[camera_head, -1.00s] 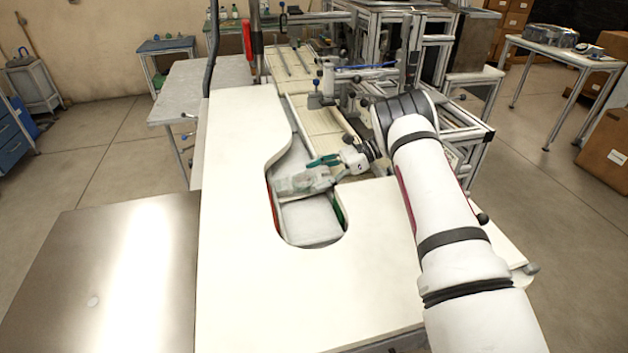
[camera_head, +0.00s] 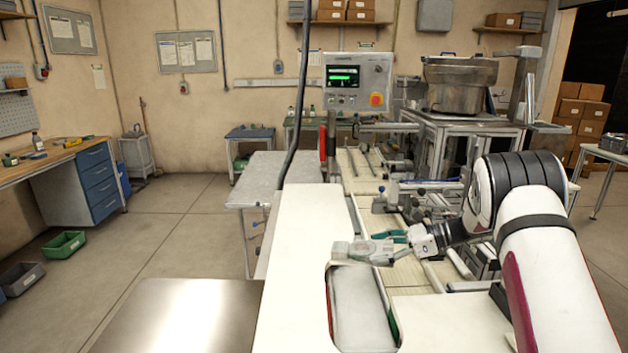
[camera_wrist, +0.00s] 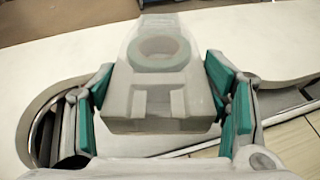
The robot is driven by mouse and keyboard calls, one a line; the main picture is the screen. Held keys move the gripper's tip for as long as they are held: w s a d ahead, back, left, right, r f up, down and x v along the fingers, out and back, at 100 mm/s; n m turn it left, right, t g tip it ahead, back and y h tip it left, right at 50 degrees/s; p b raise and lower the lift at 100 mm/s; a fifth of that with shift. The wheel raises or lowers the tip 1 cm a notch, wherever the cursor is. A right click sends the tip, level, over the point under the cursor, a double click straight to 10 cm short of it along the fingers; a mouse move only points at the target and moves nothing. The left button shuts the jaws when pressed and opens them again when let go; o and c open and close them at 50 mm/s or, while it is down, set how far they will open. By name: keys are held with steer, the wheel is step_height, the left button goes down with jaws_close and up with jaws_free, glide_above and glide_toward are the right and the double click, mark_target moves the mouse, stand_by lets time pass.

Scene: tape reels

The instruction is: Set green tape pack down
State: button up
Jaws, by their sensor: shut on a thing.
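The green tape pack (camera_wrist: 160,100) is a pale, see-through wedge-shaped pack with a greenish ring inside. In the wrist view it sits between the teal finger pads of my gripper (camera_wrist: 163,82), which is shut on its sides. In the head view the pack (camera_head: 361,251) is held at the upper end of the cutout in the white worktop, with my gripper (camera_head: 388,240) to its right. The pack's underside is hidden, and I cannot tell whether it touches anything below.
The white worktop (camera_head: 305,225) has a rounded cutout with a pale tray (camera_head: 357,305) in it. A conveyor and metal rails (camera_head: 425,200) run behind and to the right. A control panel (camera_head: 357,83) stands behind. The worktop left of the cutout is clear.

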steer(key=s+r+m+t+h+p, duration=0.2)
steer(key=s+r+m+t+p, duration=0.2)
steer(key=s+p, duration=0.4)
steer(key=shift+s+d+t, duration=0.15)
steer(key=shift+s+t, duration=0.15)
steer(key=shift+s, duration=0.55)
